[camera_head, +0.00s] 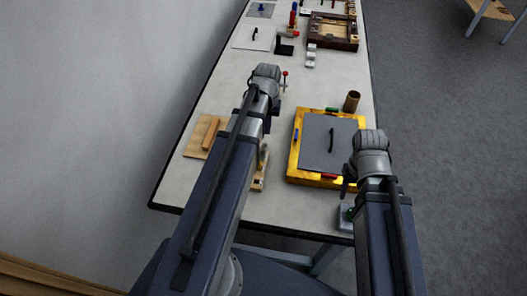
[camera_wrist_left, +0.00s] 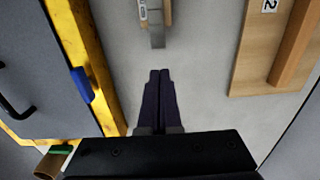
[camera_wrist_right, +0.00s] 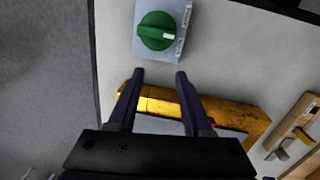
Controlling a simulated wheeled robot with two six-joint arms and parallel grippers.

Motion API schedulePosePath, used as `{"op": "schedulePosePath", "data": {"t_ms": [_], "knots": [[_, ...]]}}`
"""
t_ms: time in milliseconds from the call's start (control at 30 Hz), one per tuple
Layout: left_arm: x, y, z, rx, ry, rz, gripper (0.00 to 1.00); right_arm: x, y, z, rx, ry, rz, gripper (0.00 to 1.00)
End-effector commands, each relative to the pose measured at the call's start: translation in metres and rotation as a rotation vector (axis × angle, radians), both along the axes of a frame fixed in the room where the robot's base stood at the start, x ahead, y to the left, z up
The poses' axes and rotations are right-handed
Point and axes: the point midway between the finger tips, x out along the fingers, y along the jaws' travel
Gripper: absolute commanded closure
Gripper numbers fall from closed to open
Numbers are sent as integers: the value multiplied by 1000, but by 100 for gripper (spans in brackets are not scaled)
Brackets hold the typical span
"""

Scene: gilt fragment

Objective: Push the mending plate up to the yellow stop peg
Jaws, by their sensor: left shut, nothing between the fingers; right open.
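I cannot pick out the mending plate or the yellow stop peg with certainty. A small wooden fixture (camera_wrist_left: 154,12) with a grey metal piece (camera_wrist_left: 157,40) and a label lies ahead of my left fingertips; in the head view the fixture (camera_head: 258,184) is partly hidden by my left arm. My left gripper (camera_wrist_left: 160,73) is shut and empty, apart from the metal piece; it also shows in the head view (camera_head: 268,127). My right gripper (camera_wrist_right: 160,73) is open and empty, close to a green knob (camera_wrist_right: 157,32) on a grey plate, with nothing between its fingers.
A yellow-framed box (camera_head: 293,165) with a grey handled lid (camera_head: 322,150) stands between the arms. A wooden board with a block (camera_head: 203,140) lies at the left. A brown cup (camera_head: 351,101) stands behind the box. More fixtures, including a brown tray (camera_head: 333,44), stand farther back.

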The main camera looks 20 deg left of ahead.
Motion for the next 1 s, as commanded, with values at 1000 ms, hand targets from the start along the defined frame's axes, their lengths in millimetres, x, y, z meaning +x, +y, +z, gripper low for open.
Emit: {"op": "schedulePosePath", "data": {"t_ms": [1000], "knots": [[0,0,-12,0,0,0,100,0,0,-12,0,0,0,50]]}}
